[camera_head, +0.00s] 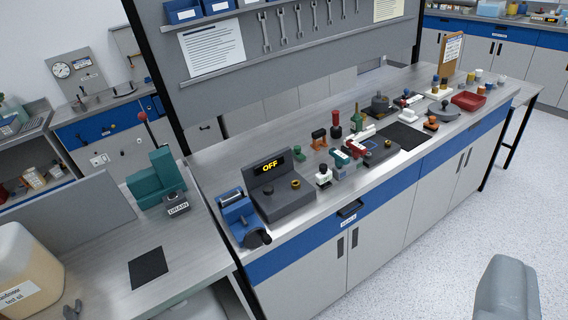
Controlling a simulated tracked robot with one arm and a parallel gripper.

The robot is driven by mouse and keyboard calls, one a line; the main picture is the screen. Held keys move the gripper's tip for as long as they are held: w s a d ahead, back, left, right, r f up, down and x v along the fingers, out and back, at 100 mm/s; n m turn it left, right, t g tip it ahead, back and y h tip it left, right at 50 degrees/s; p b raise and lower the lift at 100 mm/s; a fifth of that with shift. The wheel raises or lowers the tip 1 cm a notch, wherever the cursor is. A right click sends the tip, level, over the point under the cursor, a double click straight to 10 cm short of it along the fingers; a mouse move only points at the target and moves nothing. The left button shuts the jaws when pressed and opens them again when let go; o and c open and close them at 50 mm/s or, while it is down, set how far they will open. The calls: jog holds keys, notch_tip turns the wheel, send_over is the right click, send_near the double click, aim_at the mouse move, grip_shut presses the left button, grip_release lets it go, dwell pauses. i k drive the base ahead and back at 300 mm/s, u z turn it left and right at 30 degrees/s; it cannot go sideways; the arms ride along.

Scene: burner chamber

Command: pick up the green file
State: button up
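No thing can be clearly made out as a green file at this distance. A small upright green piece (357,121) stands among the tools on the long workbench (290,238). A low green piece (300,154) sits nearer the left of that group. I cannot tell whether either is the file. The fingertips of my gripper do not show in this view, so nothing is seen in its hold.
A grey box reading OFF (283,193) and a blue device (240,217) stand at the bench's left end. A red tray (468,101) lies at the far right. A grey rounded shape (508,290) fills the lower right. Speckled floor (420,275) is open before the bench.

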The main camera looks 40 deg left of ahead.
aim_at(296, 153)
jog(key=z, duration=0.5)
jog(key=k, duration=1.2)
jog(key=z, duration=0.35)
jog(key=i, duration=1.7)
jog(key=u, duration=0.7)
jog(key=i, duration=1.3)
jog(key=u, duration=1.05)
jog(key=i, duration=1)
jog(key=u, duration=1.05)
jog(key=i, duration=0.5)
jog(key=u, duration=0.3)
